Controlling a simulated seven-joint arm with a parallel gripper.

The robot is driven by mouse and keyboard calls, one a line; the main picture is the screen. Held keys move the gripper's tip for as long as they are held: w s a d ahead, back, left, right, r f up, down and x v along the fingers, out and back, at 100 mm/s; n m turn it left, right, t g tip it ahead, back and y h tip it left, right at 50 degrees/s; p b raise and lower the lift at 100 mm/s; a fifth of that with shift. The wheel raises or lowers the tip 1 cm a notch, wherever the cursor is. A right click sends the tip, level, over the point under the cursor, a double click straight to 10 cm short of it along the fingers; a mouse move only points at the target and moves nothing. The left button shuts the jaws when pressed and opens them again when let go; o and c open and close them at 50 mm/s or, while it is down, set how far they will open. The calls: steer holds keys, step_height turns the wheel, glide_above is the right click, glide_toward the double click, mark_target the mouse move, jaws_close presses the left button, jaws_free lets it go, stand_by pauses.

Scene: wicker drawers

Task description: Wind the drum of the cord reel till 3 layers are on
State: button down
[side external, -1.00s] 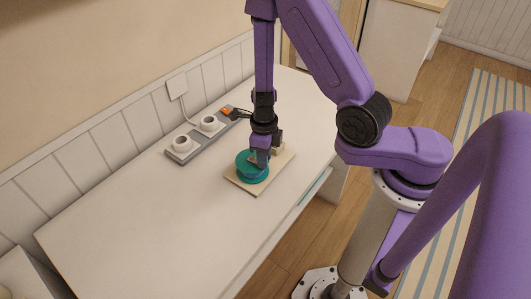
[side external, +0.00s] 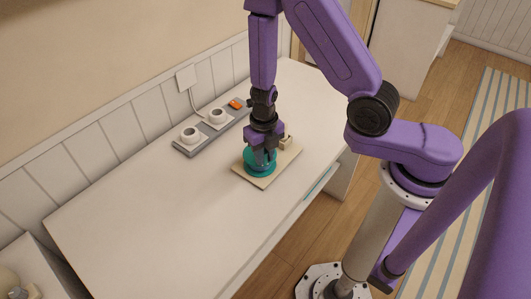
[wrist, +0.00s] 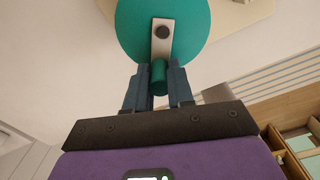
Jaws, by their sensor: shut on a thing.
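The cord reel has a round teal drum (side external: 249,167), lying flat on a pale wooden board (side external: 280,168) on the white tabletop. In the wrist view the drum (wrist: 192,38) fills the top middle. A light crank arm (wrist: 162,48) with a dark centre bolt runs across its face to a green knob (wrist: 159,80) near the rim. My gripper (wrist: 159,75) is shut on this knob, one finger on each side. In the side view my gripper (side external: 263,158) points down and hides part of the drum. I cannot make out the cord or its layers.
A small tan block (side external: 286,142) stands on the board beside the drum. A grey power strip (side external: 195,146) with two white round plugs and an orange switch lies near the wall. The front left of the tabletop (side external: 140,225) is clear.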

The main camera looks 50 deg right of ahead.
steer(key=shift+w+m, duration=0.1)
steer(key=shift+m, duration=0.5)
stand_by(0.5)
steer(key=c, duration=1)
jaws_free()
steer(key=shift+a, duration=0.1)
